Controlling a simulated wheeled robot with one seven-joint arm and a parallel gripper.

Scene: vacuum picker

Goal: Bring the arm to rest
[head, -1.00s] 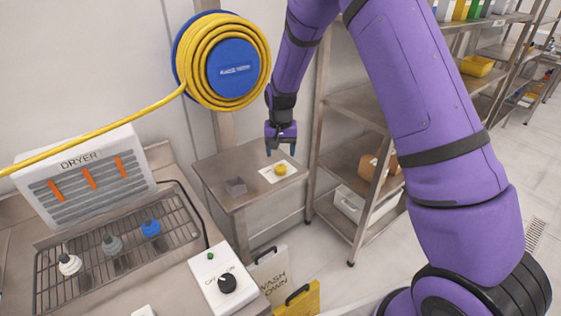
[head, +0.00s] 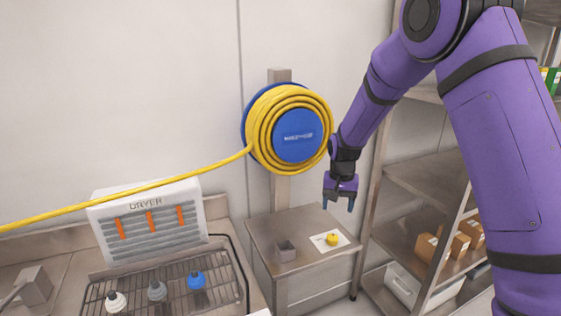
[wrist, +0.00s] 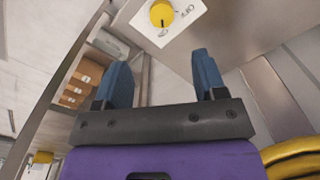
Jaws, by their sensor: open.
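My gripper (head: 339,204) hangs at the end of my purple arm, pointing down in the head view. It is open and empty, with its two blue fingers apart. It is above and beside a small metal side table (head: 297,231). A yellow knob (head: 332,239) on a white card (head: 319,241) lies on that table, below the gripper. The wrist view shows the two fingers (wrist: 164,80) with nothing between them, and the yellow knob (wrist: 161,14) beyond them.
A yellow hose reel (head: 297,136) with a blue hub hangs on the wall just left of my gripper. A metal shelf (head: 420,185) with cardboard boxes (head: 427,247) stands to the right.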

